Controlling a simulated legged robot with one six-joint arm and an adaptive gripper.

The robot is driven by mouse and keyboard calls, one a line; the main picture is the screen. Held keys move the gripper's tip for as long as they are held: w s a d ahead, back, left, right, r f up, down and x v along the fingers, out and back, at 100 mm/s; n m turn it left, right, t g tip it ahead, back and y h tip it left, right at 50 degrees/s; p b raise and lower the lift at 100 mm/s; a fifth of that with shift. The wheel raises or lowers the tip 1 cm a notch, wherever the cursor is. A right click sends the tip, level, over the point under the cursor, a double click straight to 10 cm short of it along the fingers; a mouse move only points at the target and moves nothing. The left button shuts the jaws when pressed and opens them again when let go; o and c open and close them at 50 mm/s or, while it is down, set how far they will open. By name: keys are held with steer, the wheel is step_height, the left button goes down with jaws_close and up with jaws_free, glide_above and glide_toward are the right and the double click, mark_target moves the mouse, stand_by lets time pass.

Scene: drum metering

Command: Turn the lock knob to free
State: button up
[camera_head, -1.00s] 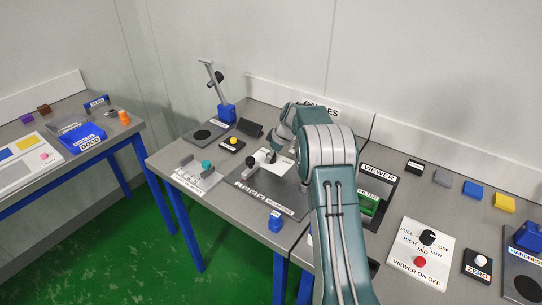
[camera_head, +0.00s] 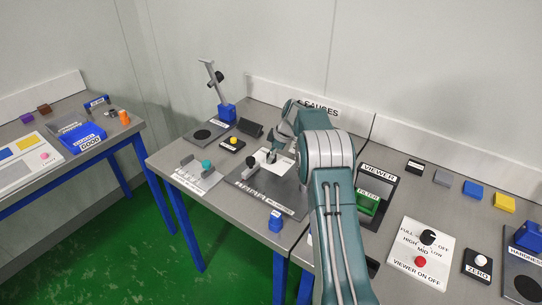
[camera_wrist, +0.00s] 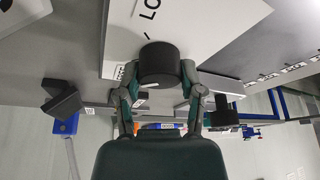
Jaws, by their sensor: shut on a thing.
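The lock knob (camera_wrist: 160,64) is a short black cylinder in the wrist view, on a white panel (camera_wrist: 205,22) with a partly visible label starting "LO". My gripper (camera_wrist: 158,88) has its two fingers on either side of the knob and is shut on it. A small light mark shows at the knob's lower edge; its setting cannot be read. In the head view my gripper (camera_head: 272,157) is low over the white panel (camera_head: 284,166) on the middle bench, and the knob is mostly hidden there.
A grey fixture with a black knob (camera_head: 251,162) stands just left of my gripper. A teal knob (camera_head: 206,164), a blue block (camera_head: 275,220) and a blue-based stand (camera_head: 226,113) are on the same bench. The viewer (camera_head: 376,185) stands to the right.

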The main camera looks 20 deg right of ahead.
steer(key=o, duration=1.2)
steer(key=shift+f, duration=0.2)
steer(key=shift+c, duration=0.2)
steer(key=shift+d+r, duration=0.1)
steer(key=v, duration=1.2)
steer(key=s+a+r+m+t+h, duration=0.1)
steer(key=s+a+r+m, duration=0.2)
steer(key=s+a+r, duration=0.5)
steer(key=s+a+r+m+h, duration=0.1)
steer(key=s+a+r+m, duration=0.25)
steer(key=s+r, duration=0.45)
steer(key=s+a+f+m, duration=0.1)
steer(key=s+a+f, duration=0.1)
steer(key=s, duration=0.6)
steer(key=s+a+f+m+t+h, duration=0.1)
steer(key=s+a+f+m, duration=0.1)
steer(key=s, duration=0.7)
steer(key=s+a+f+m+t, duration=0.1)
steer(key=s+a+f+m, duration=0.1)
steer(key=s, duration=0.6)
steer(key=shift+s+a+f+h, duration=0.15)
steer(key=shift+s+a+h, duration=0.1)
steer(key=shift+h, duration=0.15)
